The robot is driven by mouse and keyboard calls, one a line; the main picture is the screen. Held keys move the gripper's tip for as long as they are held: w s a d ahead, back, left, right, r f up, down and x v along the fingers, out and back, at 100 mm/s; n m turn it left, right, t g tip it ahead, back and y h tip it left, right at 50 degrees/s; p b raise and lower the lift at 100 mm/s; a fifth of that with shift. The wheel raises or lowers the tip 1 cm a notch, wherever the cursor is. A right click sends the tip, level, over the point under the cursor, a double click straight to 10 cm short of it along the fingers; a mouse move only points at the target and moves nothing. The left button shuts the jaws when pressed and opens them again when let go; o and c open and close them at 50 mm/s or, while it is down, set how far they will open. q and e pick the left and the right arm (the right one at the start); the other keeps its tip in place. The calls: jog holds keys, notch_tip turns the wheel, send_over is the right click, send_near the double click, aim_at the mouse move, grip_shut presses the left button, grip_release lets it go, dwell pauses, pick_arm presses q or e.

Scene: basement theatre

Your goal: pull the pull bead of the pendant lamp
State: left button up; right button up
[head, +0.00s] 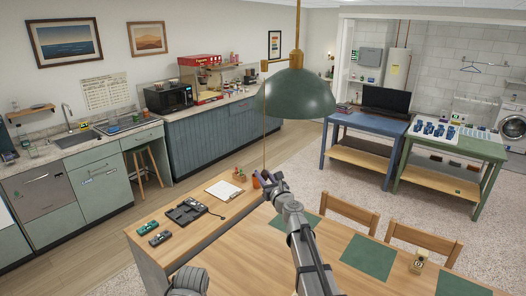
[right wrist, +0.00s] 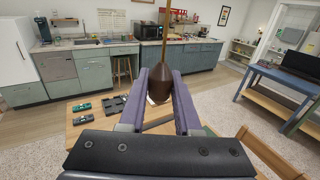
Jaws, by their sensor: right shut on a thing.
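The pendant lamp (head: 298,93) has a dark green dome shade and hangs over the wooden table. Its thin cord (head: 265,135) runs down from the left side of the shade. In the right wrist view the dark brown, teardrop-shaped pull bead (right wrist: 161,88) hangs on the cord (right wrist: 166,42), between the two purple fingers. My right gripper (head: 264,178) is shut on the bead, below and left of the shade; its fingers (right wrist: 161,98) cover the bead's sides. In the head view the bead is hard to make out.
The wooden table (head: 230,262) carries green mats (head: 368,256), a clipboard (head: 223,190), a black device (head: 187,212) and small toy cars (head: 147,228). Chairs (head: 425,240) stand along its far side. The air around the lamp is clear.

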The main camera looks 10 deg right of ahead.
jog(key=shift+r+p, duration=0.95)
jog(key=shift+p, duration=0.05)
jog(key=o, duration=1)
jog(key=shift+c, duration=0.2)
jog(key=s+d, duration=0.1)
jog(key=s, duration=0.7)
